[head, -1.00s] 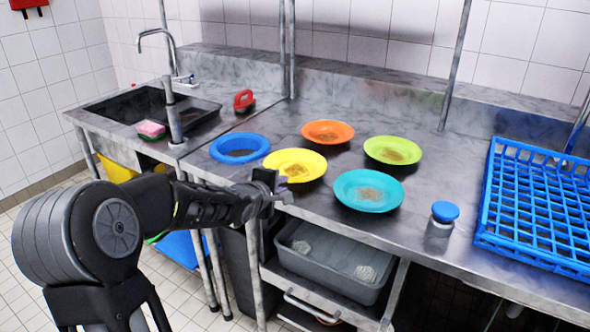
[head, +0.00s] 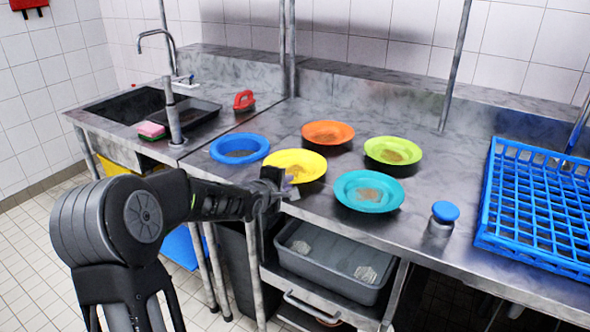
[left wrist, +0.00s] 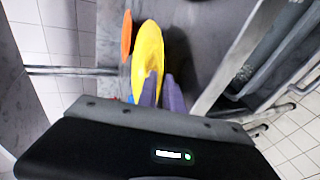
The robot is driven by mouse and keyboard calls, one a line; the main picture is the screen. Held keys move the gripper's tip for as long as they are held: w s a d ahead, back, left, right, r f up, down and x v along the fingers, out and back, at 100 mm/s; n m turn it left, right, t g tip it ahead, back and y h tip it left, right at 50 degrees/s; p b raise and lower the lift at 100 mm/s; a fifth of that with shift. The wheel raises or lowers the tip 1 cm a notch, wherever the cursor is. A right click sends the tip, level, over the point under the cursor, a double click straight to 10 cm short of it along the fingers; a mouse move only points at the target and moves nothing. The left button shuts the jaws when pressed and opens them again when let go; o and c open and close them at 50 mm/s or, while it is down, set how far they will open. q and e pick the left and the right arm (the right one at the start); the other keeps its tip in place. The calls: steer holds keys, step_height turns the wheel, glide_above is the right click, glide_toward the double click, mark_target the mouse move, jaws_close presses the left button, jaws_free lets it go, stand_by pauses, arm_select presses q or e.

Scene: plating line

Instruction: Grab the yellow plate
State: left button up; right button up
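The yellow plate (head: 288,157) lies on the steel counter near its front edge, with a brownish smear in its middle. My left gripper (head: 288,190) is at the plate's near rim, its fingers overlapping that edge in the head view. In the left wrist view the yellow plate (left wrist: 148,52) shows steeply foreshortened just beyond the two purple fingers (left wrist: 163,92). The fingers stand apart, with the plate's near rim at or close to the gap. Contact cannot be made out. My right gripper is not in view.
Close around are a blue plate (head: 216,152), an orange plate (head: 316,130), a green plate (head: 398,144) and a turquoise plate (head: 349,196). A blue-capped jar (head: 445,211) and blue rack (head: 482,236) stand right. A grey bin (head: 345,286) sits below.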

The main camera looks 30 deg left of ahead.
arm_select(q)
jaws_close()
steer(key=shift+s+f, duration=0.1)
stand_by(1.0)
step_height(320, 180, up, 10)
steer(key=p, duration=0.4)
steer(key=shift+r, duration=0.2)
steer(key=shift+d, duration=0.1)
stand_by(0.5)
